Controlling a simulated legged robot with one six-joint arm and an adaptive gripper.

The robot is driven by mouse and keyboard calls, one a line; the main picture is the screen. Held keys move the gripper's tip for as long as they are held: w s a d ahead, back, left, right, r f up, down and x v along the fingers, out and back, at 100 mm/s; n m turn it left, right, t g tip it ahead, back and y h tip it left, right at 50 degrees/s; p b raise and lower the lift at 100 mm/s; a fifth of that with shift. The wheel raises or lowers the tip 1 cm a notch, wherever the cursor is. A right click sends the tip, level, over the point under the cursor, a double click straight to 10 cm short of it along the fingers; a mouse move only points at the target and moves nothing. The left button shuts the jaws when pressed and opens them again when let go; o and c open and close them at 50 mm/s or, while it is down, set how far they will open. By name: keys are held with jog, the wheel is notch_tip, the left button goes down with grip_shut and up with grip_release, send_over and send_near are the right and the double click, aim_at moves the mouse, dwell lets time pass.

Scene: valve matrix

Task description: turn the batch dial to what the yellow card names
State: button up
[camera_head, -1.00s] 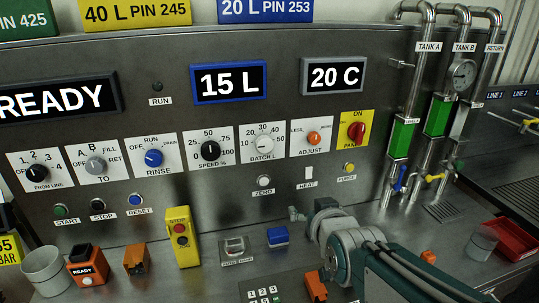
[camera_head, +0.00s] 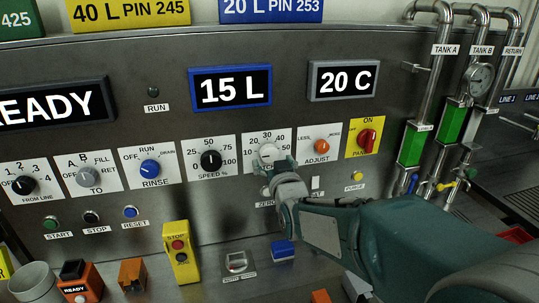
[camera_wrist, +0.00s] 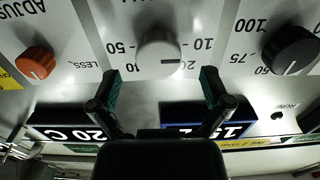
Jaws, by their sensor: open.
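The yellow card (camera_head: 140,14) at the top of the head view reads 40 L PIN 245. The batch dial (camera_head: 267,152) is a pale knob on a white plate marked 10 to 50. In the wrist view the dial (camera_wrist: 159,50) appears upside down, its dark mark pointing right, near the 10 side. The blue-framed display (camera_head: 232,87) reads 15 L. My gripper (camera_head: 282,176) is in front of the batch plate and hides its lower part. In the wrist view my gripper (camera_wrist: 160,82) is open, its two fingers apart and empty, close to the dial.
The speed dial (camera_head: 210,161) is left of the batch dial, and the orange adjust knob (camera_head: 321,146) is right of it. The red panel switch (camera_head: 367,136) is further right. A yellow stop box (camera_head: 180,253) and a blue block (camera_head: 283,250) stand on the bench below.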

aim_at(270, 156)
jog(key=x, duration=0.2)
jog(key=shift+w+a, duration=0.2)
jog(key=shift+w, duration=0.05)
jog(key=shift+w+d, duration=0.1)
jog(key=shift+w, duration=0.25)
jog(key=shift+d, duration=0.1)
jog(key=c, duration=1.2)
jog(key=shift+o, duration=0.2)
